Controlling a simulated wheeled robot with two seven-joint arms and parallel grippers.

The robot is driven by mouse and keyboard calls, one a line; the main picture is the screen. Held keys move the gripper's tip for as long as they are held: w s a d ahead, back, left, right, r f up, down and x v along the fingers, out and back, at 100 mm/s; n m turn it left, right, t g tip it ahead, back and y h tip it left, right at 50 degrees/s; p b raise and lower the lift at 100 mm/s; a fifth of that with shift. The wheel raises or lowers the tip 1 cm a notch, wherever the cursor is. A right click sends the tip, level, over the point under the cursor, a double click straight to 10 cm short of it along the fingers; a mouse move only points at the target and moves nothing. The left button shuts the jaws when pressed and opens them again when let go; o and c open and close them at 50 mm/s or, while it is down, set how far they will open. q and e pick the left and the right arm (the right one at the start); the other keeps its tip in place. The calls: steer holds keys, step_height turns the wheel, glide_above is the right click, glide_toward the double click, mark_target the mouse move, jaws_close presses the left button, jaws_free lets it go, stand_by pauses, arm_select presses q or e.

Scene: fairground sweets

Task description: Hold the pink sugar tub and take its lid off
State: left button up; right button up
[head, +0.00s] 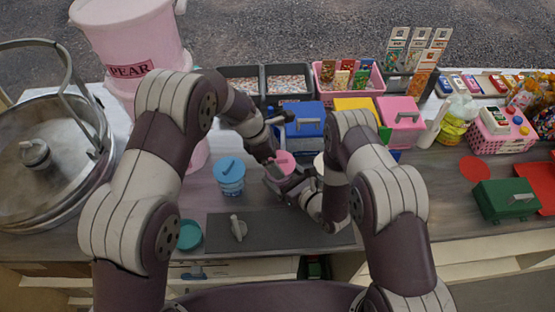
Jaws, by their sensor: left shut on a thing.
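The pink sugar tub (285,162) stands near the middle of the counter in the head view, with a pink top showing. Its lower part is hidden by my grippers. My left gripper (275,172) reaches down to it from the upper left and is shut on it. My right gripper (297,193) is at the near right side of the tub, low and close to it. Its fingers are partly hidden, so I cannot tell whether they are open or touch the tub. I cannot make out a gap between lid and tub.
Blue (304,120) and pink (401,118) boxes stand behind.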

steer(key=shift+r, duration=0.1)
arm_select(q)
step_height(320, 180, up, 15)
stand_by(0.4)
steer(key=shift+f, duration=0.15)
steer(key=shift+f+b, duration=0.3)
steer(key=shift+b, duration=0.2)
arm_select(e)
steer(key=shift+f, duration=0.6)
